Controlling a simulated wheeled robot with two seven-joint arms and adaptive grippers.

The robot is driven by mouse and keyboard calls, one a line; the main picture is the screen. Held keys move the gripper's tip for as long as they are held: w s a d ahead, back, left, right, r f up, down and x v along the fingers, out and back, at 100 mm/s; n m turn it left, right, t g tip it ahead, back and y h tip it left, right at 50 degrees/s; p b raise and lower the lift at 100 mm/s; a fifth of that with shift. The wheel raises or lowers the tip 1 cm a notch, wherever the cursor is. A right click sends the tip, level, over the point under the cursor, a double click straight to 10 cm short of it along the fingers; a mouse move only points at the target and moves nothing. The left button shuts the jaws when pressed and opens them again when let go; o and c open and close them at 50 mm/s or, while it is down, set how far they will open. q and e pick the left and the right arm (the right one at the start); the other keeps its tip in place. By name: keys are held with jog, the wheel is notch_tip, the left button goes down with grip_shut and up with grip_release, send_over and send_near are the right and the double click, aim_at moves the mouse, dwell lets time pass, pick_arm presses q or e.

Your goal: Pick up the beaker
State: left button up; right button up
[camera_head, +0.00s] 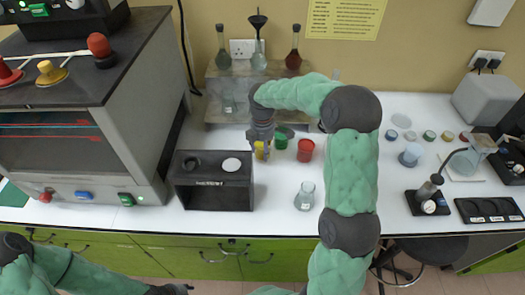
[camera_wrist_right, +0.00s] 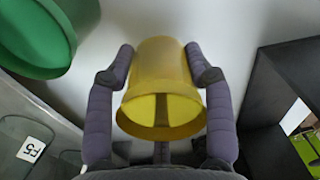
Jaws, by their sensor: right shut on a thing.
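A yellow beaker (camera_head: 260,151) is at the worktop, just right of the black box. My right gripper (camera_head: 262,137) reaches down to it from above. In the right wrist view, the two purple fingers of the right gripper (camera_wrist_right: 163,66) close on both sides of the yellow beaker (camera_wrist_right: 165,88), whose open rim faces the camera. I cannot tell whether the beaker still touches the worktop. Only the tip of my left gripper (camera_head: 172,289) shows at the bottom edge, far from the beaker; its jaws cannot be made out.
A green beaker (camera_head: 281,139) and a red beaker (camera_head: 305,150) stand close by on the right. A black box (camera_head: 214,194) stands close on the left. A shelf (camera_head: 215,108) with flasks is behind. A clear flask (camera_head: 305,195) stands nearer the front, with bare white worktop around it.

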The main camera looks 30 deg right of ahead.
jog(key=s+r+p, duration=0.3)
jog(key=s+r, duration=0.7)
jog(key=s, duration=0.4)
jog(key=shift+r+p, duration=0.25)
jog(key=shift+p, duration=0.15)
jog(key=shift+a, duration=0.15)
